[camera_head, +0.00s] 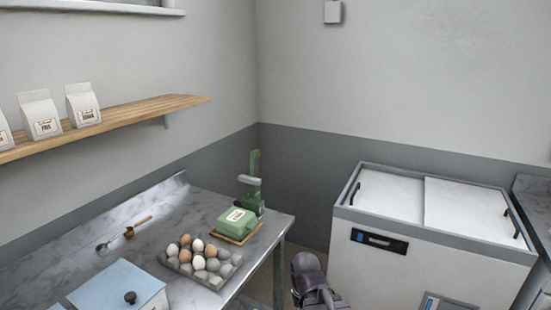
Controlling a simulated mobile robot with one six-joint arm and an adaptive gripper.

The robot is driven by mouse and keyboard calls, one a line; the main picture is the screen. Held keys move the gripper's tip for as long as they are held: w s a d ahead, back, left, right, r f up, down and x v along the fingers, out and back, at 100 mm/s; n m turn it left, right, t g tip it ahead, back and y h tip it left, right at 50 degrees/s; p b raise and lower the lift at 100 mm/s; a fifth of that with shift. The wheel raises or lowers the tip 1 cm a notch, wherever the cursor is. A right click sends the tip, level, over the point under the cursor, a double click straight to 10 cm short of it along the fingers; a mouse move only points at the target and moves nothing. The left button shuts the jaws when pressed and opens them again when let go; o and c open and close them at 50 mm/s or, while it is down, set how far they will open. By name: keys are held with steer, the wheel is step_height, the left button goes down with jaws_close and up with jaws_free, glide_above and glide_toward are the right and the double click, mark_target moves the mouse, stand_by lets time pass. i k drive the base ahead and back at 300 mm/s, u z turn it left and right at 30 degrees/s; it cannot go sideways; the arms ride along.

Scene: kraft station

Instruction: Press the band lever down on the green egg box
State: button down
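The green egg box (234,221) sits closed on a brown board near the right end of the steel table, with a pale label on its lid. A green upright device (254,199) stands right behind it. A light grey bar (249,180) sticks out to the left from the device, above the back of the box. A green arm (254,162), which looks like the band lever, points upward at the top. Dark grey parts of my arm show at the bottom centre, to the right of the table and well apart from the box. I cannot make out my gripper's fingers.
A grey tray of brown and white eggs (201,263) lies in front of the box. A white chest freezer (425,235) stands at right. A wooden shelf (140,112) holds paper bags.

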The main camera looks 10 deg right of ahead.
mark_target(253, 181)
steer(key=z, duration=0.4)
steer(key=k, duration=1.05)
steer(key=z, duration=0.6)
steer(key=i, duration=1.2)
steer(key=u, duration=0.5)
steer(key=i, duration=1.15)
steer(key=u, duration=0.55)
